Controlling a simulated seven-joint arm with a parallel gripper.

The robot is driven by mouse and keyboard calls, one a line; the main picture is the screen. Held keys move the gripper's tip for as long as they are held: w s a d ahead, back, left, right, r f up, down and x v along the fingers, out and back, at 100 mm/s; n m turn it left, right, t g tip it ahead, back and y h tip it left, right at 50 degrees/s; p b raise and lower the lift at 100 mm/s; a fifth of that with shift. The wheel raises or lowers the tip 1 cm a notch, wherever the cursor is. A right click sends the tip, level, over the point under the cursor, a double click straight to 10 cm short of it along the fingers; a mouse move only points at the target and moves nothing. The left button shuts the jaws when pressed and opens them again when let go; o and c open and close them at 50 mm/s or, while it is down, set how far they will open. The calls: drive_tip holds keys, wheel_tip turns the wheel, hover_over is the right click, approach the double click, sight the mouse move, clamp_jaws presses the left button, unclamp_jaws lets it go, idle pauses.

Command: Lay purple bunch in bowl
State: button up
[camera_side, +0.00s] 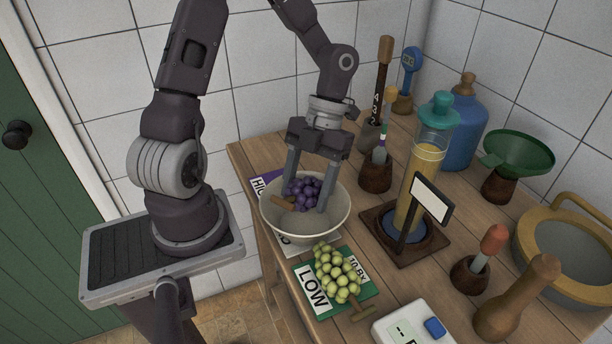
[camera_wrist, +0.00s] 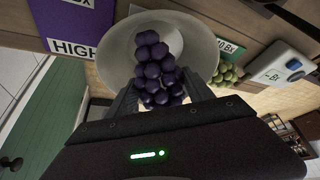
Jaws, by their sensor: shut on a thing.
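The purple bunch (camera_side: 304,190) is held between the fingers of my gripper (camera_side: 308,196), with its brown stem showing at the left. My gripper is shut on it. The bunch is inside the opening of the white bowl (camera_side: 338,222) in the side view; whether it touches the bowl's bottom I cannot tell. In the wrist view the purple bunch (camera_wrist: 158,68) shows between my fingers (camera_wrist: 160,95), with the bowl (camera_wrist: 118,50) behind it. The green bunch (camera_side: 338,272) lies on a green card marked LOW (camera_side: 312,288), in front of the bowl.
A purple card marked HIGH (camera_wrist: 75,28) lies beside the bowl. To the right stand a tall yellow-filled cylinder (camera_side: 422,170) with a small sign (camera_side: 431,198), a blue jug (camera_side: 464,130), a green funnel (camera_side: 518,152) and a white meter (camera_side: 408,328). Several upright tools stand behind the bowl.

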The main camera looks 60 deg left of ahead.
drive_tip(key=shift+f, duration=0.35)
drive_tip(key=shift+f, duration=0.15)
drive_tip(key=o, duration=1.7)
drive_tip(key=v, duration=0.7)
